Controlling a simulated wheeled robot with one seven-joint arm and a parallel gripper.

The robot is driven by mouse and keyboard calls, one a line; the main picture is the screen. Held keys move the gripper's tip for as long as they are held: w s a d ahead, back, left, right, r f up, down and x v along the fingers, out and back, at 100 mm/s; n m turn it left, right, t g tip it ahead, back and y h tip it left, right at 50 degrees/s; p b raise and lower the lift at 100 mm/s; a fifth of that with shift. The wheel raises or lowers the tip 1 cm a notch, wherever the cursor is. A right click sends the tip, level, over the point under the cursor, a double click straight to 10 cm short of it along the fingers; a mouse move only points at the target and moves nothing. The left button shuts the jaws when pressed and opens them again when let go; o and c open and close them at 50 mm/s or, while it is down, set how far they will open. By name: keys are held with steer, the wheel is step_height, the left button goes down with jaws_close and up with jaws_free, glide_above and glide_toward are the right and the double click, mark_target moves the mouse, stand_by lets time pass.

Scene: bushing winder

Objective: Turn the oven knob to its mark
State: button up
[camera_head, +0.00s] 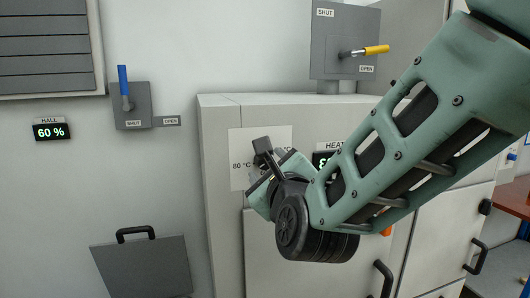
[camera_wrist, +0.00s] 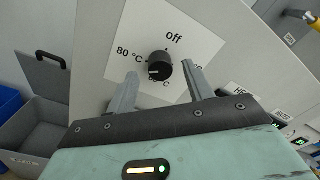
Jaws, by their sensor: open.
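The oven knob (camera_wrist: 160,68) is round and black with a pale pointer line, on a white dial plate (camera_wrist: 139,25) with "off" at the top and "80 °C" at left. Its pointer seems to face the lower left; other dial labels are partly hidden. My gripper (camera_wrist: 163,74) is open, its two fingers standing left and right of the knob in the wrist view; I cannot tell whether they touch it. In the head view my gripper (camera_head: 268,165) is in front of the oven (camera_head: 222,118) and hides the knob.
A "HEAT" display (camera_head: 322,160) sits right of the dial, partly covered by my arm. A yellow-handled lever box (camera_head: 345,45) stands on top. A blue-handled lever (camera_head: 124,85) and a "60 %" hall display (camera_head: 51,132) are on the left wall. A grey lidded bin (camera_head: 145,268) stands lower left.

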mark_target(263, 161)
steer(key=shift+p+x, duration=0.35)
steer(key=shift+x, duration=1)
steer(key=shift+c, duration=0.3)
steer(key=c, duration=0.9)
